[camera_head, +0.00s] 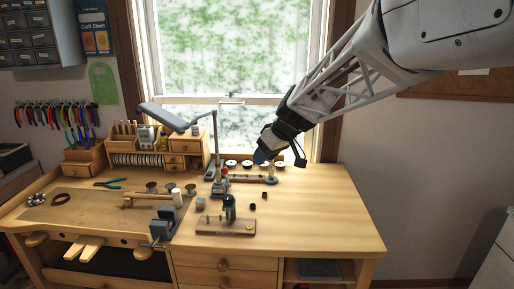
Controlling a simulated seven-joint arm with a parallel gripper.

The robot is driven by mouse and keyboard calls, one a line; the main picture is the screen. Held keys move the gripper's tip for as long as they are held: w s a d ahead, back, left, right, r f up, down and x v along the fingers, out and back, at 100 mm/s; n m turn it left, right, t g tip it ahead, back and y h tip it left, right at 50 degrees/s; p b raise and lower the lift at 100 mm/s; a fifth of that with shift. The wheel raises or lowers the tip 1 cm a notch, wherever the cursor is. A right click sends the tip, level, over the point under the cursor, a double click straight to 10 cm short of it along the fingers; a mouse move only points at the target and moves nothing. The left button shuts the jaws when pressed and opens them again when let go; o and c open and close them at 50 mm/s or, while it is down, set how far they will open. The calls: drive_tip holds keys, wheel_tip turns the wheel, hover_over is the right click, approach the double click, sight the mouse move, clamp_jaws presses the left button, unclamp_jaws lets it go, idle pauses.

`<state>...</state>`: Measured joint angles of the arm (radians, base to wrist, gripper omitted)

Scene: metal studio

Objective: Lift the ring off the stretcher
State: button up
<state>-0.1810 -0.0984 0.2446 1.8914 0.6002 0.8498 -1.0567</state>
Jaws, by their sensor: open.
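My gripper (263,156) hangs over the back of the bench, at the end of my arm coming in from the upper right. A small gold-coloured spot shows on the base's right end. Other small upright tools stand below my gripper. The ring itself is too small to make out.
A grey vise (160,232) sits at the bench's front edge. A lamp (163,117) reaches over the back left. Pliers (108,184) and a wooden organiser (140,148) are on the left. The bench's right side (325,208) is clear.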

sight(218, 164)
drive_tip(key=w+a+f+n+y, duration=0.2)
drive_tip(key=w+a+f+n, duration=0.1)
drive_tip(key=w+a, duration=0.8)
drive_tip(key=w+f, duration=0.1)
drive_tip(key=w, duration=0.1)
drive_tip(key=shift+w+n, duration=0.35)
drive_tip(key=shift+n, duration=0.05)
drive_tip(key=shift+a+f, duration=0.1)
drive_tip(key=shift+a, duration=0.1)
drive_tip(key=shift+x, duration=4.1)
drive_tip(key=c, duration=0.6)
drive_tip(key=shift+c, duration=0.4)
